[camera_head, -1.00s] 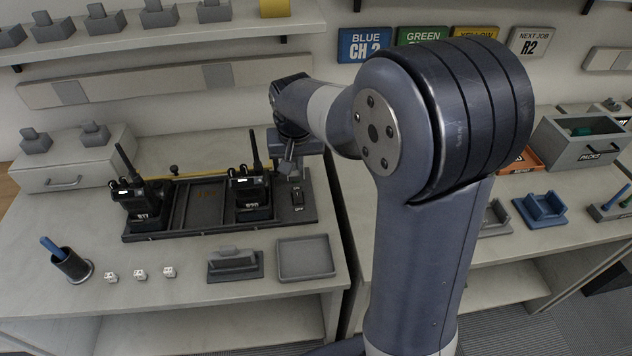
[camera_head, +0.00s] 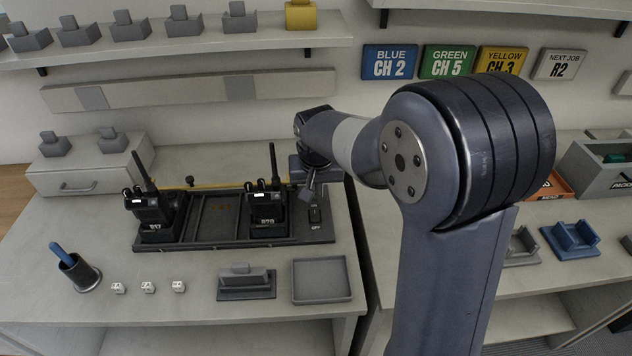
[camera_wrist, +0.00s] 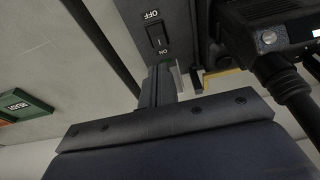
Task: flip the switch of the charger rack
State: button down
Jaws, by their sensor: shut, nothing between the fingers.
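The charger rack (camera_head: 212,212) is a long dark tray on the left counter. Its switch (camera_head: 315,214) is a small black rocker at the rack's right end, with an OFF label below it. In the wrist view the switch (camera_wrist: 157,37) lies between the OFF and ON labels, upper middle. My gripper (camera_head: 307,191) is just behind the switch in the head view. Its fingers (camera_wrist: 161,72) are shut and empty, close to the ON end; I cannot tell whether they touch the rack. Which way the rocker is tipped is unclear.
Two black radios stand in the rack, one at the left (camera_head: 151,213) and one (camera_head: 267,205) close left of my gripper. In front lie a grey tray (camera_head: 321,281), a grey cradle (camera_head: 246,283), small white cubes and a pen cup (camera_head: 80,273).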

aim_at(315, 210)
jog(key=x, duration=0.9)
jog(key=shift+f, duration=0.1)
jog(key=shift+w+f, duration=0.15)
jog(key=shift+f, duration=0.2)
jog(key=shift+r, duration=0.2)
